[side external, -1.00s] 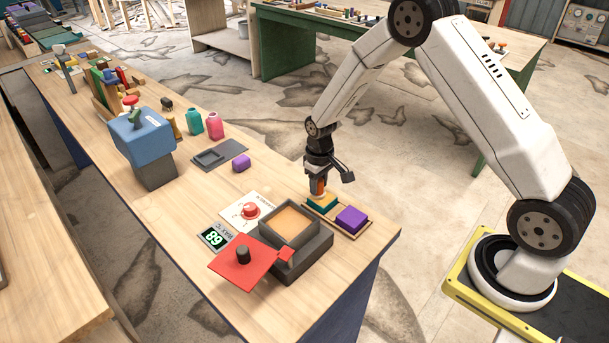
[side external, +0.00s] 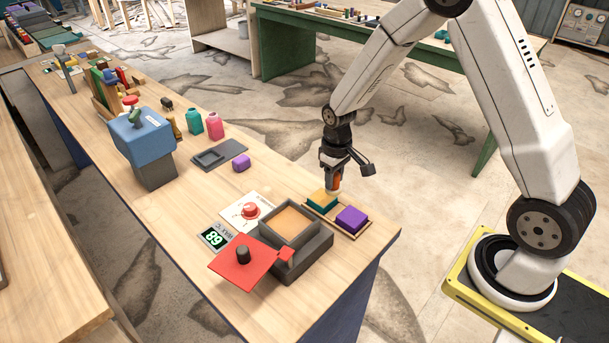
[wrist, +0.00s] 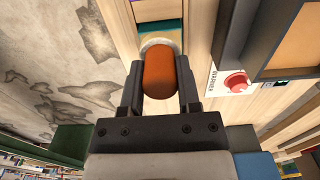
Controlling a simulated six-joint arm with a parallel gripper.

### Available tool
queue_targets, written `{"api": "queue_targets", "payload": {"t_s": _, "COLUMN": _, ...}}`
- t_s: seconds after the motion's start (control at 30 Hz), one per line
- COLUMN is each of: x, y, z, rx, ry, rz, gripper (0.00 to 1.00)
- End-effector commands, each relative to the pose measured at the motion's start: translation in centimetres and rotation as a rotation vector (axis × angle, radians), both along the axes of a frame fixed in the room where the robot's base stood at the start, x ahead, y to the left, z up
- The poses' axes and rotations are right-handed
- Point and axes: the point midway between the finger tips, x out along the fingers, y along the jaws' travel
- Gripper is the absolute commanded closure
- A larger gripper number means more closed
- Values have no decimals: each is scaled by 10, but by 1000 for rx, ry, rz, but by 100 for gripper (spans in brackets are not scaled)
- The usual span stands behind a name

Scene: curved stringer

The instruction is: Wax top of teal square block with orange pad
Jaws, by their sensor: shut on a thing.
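My gripper (side external: 334,184) is shut on the orange pad (wrist: 158,74), which shows between the two fingers in the wrist view with a pale rim at its far end. The teal square block (side external: 322,201) sits on a wooden board beside a purple block (side external: 351,218). The pad is at the back right edge of the teal block's top in the side view. Whether it touches the top I cannot tell. In the wrist view the pad hides much of the teal block (wrist: 160,27).
A dark box with a tan inside (side external: 291,222) stands beside the board, its red lid (side external: 244,264) swung out. A warmer knob (side external: 249,211) and a display reading 89 (side external: 213,237) are nearby.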

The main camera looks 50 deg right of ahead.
Motion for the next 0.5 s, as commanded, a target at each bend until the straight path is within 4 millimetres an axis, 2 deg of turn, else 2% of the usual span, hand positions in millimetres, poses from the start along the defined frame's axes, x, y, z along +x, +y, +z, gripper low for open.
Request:
{"api": "queue_targets", "payload": {"t_s": 0.3, "x": 0, "y": 0, "z": 27, "rx": 0, "ry": -1, "rz": 0, "gripper": 100}}
{"api": "queue_targets", "payload": {"t_s": 0.5, "x": 0, "y": 0, "z": 32, "rx": 0, "ry": 0, "rz": 0, "gripper": 100}}
